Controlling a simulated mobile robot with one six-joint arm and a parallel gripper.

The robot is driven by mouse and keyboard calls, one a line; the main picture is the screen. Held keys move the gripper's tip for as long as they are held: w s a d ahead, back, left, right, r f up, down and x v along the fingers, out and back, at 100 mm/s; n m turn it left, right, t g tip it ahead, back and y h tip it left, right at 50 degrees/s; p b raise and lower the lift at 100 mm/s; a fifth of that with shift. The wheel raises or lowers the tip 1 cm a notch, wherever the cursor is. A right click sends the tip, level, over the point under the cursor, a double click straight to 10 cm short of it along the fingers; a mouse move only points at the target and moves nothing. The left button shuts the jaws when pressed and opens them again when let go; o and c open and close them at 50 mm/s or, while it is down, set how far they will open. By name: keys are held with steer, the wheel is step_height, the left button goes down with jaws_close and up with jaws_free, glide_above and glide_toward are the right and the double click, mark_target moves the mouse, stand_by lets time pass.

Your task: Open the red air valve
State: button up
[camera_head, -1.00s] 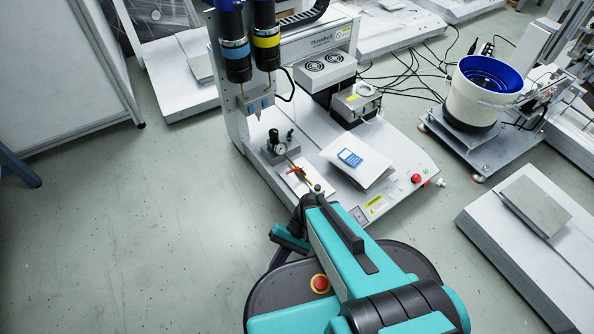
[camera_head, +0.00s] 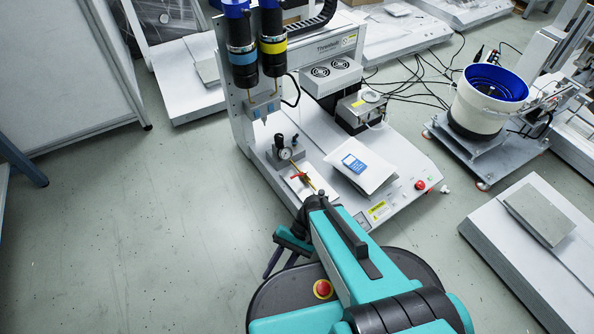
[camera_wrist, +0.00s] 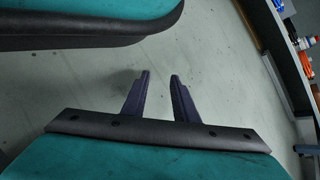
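The red air valve (camera_head: 299,176) is a small red handle on a brass fitting, on the white plate at the front left of the gantry machine, below a round pressure gauge (camera_head: 285,154). In the head view my gripper (camera_head: 270,266) hangs low at the left of my arm, in front of the machine and apart from the valve. In the wrist view my gripper (camera_wrist: 160,80) shows two dark fingers apart with only floor between them. The valve is not visible in the wrist view. Whether the handle is turned is too small to tell.
The gantry machine (camera_head: 400,205) carries two screwdriver spindles (camera_head: 242,55) over its left side. A bowl feeder (camera_head: 485,100) stands at the right. The floor at the left is free.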

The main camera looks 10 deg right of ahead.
steer(key=w+d+r+m+t+h+p, duration=0.4)
steer(key=w+d+r+m+p, duration=0.25)
steer(key=w+r+p, duration=0.65)
step_height(320, 180, up, 15)
steer(key=m+t+h+p, duration=0.3)
steer(key=m+t+p, duration=0.15)
steer(key=p, duration=0.75)
glide_above(294, 176)
steer(key=s+d, duration=0.1)
steer(key=s, duration=0.2)
steer(key=shift+d+r, duration=0.1)
steer(key=shift+r, duration=0.05)
steer(key=shift+b, duration=0.3)
steer(key=f+b, duration=0.1)
steer(key=f, duration=0.3)
steer(key=w+f+b, duration=0.1)
steer(key=f+b, duration=0.1)
steer(key=f, duration=0.3)
steer(key=w+a+f+b, duration=0.1)
steer(key=f, duration=0.3)
steer(key=shift+w+f+b, duration=0.25)
steer(key=shift+f+b, duration=0.05)
steer(key=shift+b, duration=0.1)
jaws_close()
